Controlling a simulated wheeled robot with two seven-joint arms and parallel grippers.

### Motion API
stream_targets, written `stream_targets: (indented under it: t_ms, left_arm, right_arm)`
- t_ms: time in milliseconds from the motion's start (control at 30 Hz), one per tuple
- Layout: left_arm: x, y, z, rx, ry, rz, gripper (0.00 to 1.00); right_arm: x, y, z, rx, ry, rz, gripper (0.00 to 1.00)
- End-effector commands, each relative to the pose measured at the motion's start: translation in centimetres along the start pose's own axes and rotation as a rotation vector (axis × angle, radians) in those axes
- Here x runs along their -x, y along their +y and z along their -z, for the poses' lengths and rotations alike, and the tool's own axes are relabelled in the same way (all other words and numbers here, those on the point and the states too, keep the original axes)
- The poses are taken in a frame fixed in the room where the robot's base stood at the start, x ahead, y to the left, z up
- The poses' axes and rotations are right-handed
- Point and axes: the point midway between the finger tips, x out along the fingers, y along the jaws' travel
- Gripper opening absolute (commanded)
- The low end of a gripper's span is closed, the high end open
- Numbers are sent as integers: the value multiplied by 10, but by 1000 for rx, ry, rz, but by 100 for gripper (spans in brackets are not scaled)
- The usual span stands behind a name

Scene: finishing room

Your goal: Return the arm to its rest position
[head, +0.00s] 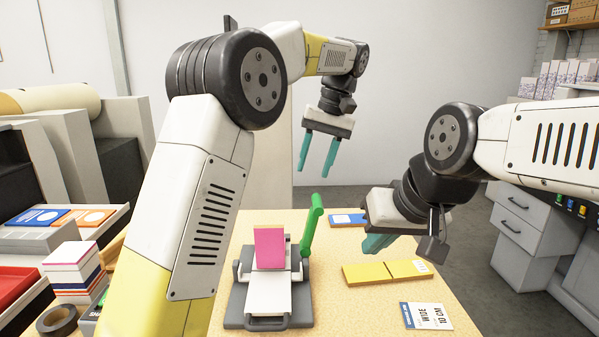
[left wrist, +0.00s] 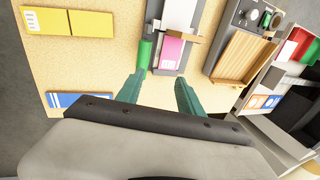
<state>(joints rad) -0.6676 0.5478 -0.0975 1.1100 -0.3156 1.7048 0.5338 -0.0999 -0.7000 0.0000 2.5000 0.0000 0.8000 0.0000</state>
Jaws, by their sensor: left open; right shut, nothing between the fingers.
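My left arm comes in from the left and reaches up and over the table. Its gripper (head: 319,150) hangs in the air beyond the small press, with its teal fingers apart and nothing between them. In the left wrist view the fingers (left wrist: 160,92) are spread above the table, with the press beyond them. My right gripper (head: 378,243) is low at the right side of the table, above and behind the yellow block. Its teal fingers are together and empty.
A grey press (head: 268,300) with a green lever (head: 312,222) and a pink pad (head: 269,247) stands mid-table. A yellow block (head: 385,272), a blue-and-white card (head: 347,220) and a sign (head: 426,316) lie right. A paper stack (head: 72,272) and tape roll (head: 56,319) are left.

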Motion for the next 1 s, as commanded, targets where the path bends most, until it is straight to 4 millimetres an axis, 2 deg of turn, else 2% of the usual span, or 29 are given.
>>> stream_targets:
  t_ms: [33, 200, 400, 500, 667, 800, 1000]
  left_arm:
    - [2, -26, -8, 1, 11, -43, 44]
    - [-2, -83, -38, -17, 72, -173, 44]
    - [-16, -135, -90, -21, 176, -300, 44]
    - [-28, -152, -120, -15, 238, -349, 44]
    - [-52, -170, -170, 5, 348, -405, 44]
    - [-76, -176, -208, 27, 442, -429, 44]
    - [-102, -175, -238, 51, 526, -433, 44]
  right_arm:
    - [0, 0, 0, 0, 0, 0, 0]
    - [0, 0, 0, 0, 0, 0, 0]
    - [0, 0, 0, 0, 0, 0, 0]
    - [0, 0, 0, 0, 0, 0, 0]
    - [0, 0, 0, 0, 0, 0, 0]
    - [0, 0, 0, 0, 0, 0, 0]
    - [0, 0, 0, 0, 0, 0, 0]
